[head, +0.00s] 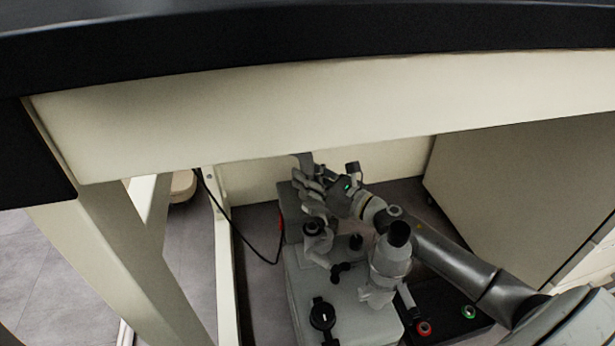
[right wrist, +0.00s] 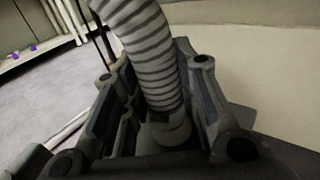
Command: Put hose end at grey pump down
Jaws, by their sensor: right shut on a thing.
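The hose (right wrist: 146,48) is ribbed and grey in the right wrist view, and its lower end sits between the fingers of my right gripper (right wrist: 160,110). In the head view my right gripper (head: 312,185) is shut on the hose end, above the back part of the grey pump (head: 312,282). A short grey piece of the hose (head: 304,160) shows above the fingers, just under the table edge. The fingers hide most of the hose end, and I cannot tell whether it touches the pump. My left gripper is not in view.
A table with a black top (head: 300,25) and a cream apron hangs over the pump. A cream table leg (head: 135,260) stands at left, with a black cable (head: 235,228) beside the pump. A beige cabinet (head: 520,190) stands at right. Grey floor lies open at left.

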